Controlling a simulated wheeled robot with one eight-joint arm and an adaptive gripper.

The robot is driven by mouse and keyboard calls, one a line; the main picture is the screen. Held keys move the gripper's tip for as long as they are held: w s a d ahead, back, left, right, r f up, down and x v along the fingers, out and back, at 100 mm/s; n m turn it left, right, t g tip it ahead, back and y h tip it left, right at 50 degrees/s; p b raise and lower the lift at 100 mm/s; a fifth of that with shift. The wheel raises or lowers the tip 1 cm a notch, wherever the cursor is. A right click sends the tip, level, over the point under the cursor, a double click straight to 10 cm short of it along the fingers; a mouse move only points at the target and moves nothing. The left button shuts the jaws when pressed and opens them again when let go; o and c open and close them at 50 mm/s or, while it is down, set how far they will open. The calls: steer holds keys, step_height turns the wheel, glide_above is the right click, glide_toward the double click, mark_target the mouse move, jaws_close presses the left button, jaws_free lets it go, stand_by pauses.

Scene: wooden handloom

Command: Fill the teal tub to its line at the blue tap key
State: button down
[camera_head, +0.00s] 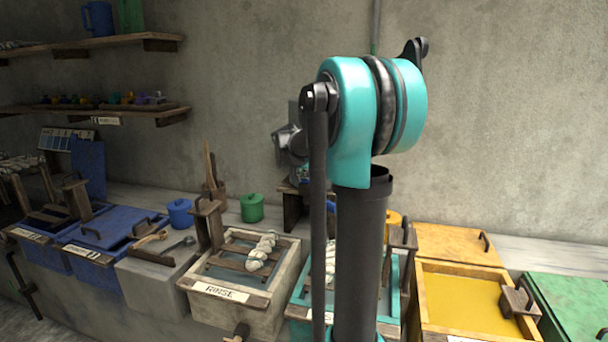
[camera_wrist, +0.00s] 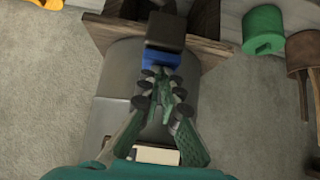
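The teal tub (camera_head: 297,297) stands in the bench row in the head view, right of the rinse tub. My arm covers much of it; pale yarn hangs inside, and its line and water level cannot be made out. The blue tap key (camera_wrist: 154,58) shows in the wrist view just beyond my fingertips, below a dark block. My gripper (camera_wrist: 162,78) points at it with its fingers close together. Whether they touch or grip the key is unclear.
A cream rinse tub (camera_head: 262,306) stands left of the teal tub, and a yellow-filled tub (camera_head: 470,300) stands right. A green pot (camera_head: 252,208) and blue pot (camera_head: 180,214) stand behind the row. A green pot (camera_wrist: 263,30) is right of my gripper in the wrist view.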

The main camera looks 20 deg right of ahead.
steer(key=shift+s+f, duration=0.1)
steer(key=shift+f, duration=0.25)
stand_by(0.5)
steer(key=shift+d+r, duration=0.1)
steer(key=shift+r, duration=0.15)
steer(key=w+d+r+v, duration=0.1)
steer(key=w+r+v, duration=0.1)
steer(key=v, duration=1)
steer(key=shift+s+r, duration=0.3)
steer(key=shift+r, duration=0.15)
steer(key=shift+a+f, duration=0.1)
steer(key=s+a+f+n+g+y, duration=0.1)
steer(key=s+a+f, duration=0.4)
steer(key=s+f, duration=1.1)
steer(key=s+a+f+n+g+y, duration=0.2)
steer(key=s+a+f+n+y, duration=0.2)
steer(key=s+f, duration=1.1)
step_height(320, 180, down, 3)
steer(key=shift+s+a+f+n, duration=0.1)
steer(key=shift+s+a+n, duration=0.35)
steer(key=shift+n, duration=0.45)
steer(key=shift+d, duration=0.1)
